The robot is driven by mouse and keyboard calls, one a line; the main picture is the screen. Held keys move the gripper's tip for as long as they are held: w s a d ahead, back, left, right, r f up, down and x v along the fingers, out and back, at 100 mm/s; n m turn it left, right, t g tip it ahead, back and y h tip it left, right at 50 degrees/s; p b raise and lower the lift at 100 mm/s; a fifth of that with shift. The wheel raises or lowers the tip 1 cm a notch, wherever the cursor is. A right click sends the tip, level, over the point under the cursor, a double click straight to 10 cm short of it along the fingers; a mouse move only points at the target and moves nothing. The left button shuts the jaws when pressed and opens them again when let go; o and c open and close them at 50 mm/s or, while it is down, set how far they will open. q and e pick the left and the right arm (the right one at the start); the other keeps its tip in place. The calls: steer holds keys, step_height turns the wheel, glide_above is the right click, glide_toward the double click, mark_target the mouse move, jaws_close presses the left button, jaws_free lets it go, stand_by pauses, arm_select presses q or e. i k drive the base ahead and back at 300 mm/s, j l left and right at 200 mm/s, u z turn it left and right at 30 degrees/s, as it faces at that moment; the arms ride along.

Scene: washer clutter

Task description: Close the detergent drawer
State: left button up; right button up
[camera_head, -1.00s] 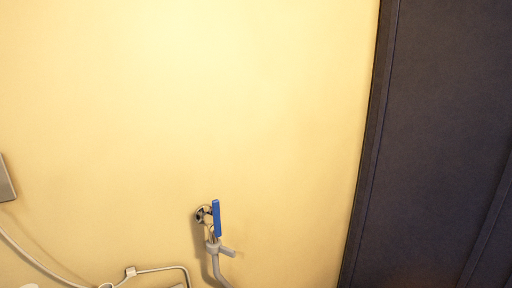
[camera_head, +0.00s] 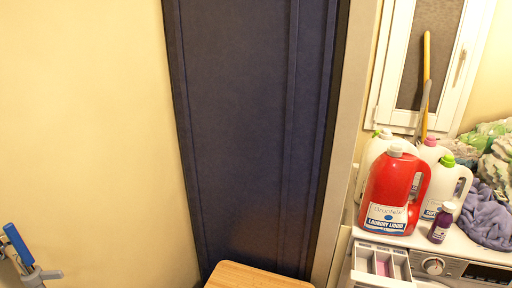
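The detergent drawer (camera_head: 381,265) is at the lower right of the head view. It is pulled out from the front of the washer (camera_head: 467,268), and its open top shows inner compartments. The drawer lies left of the washer's round knob (camera_head: 433,266). Its lower front runs to the bottom edge of the picture. Neither of my grippers is in view.
A red laundry liquid jug (camera_head: 393,196), white jugs (camera_head: 451,183) and a small purple bottle (camera_head: 441,223) stand on the washer. Clothes (camera_head: 485,208) are piled at the right. A wooden surface (camera_head: 256,276) is at bottom centre, below a dark door (camera_head: 250,130).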

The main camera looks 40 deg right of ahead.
mark_target(374, 265)
steer(key=z, duration=2.4)
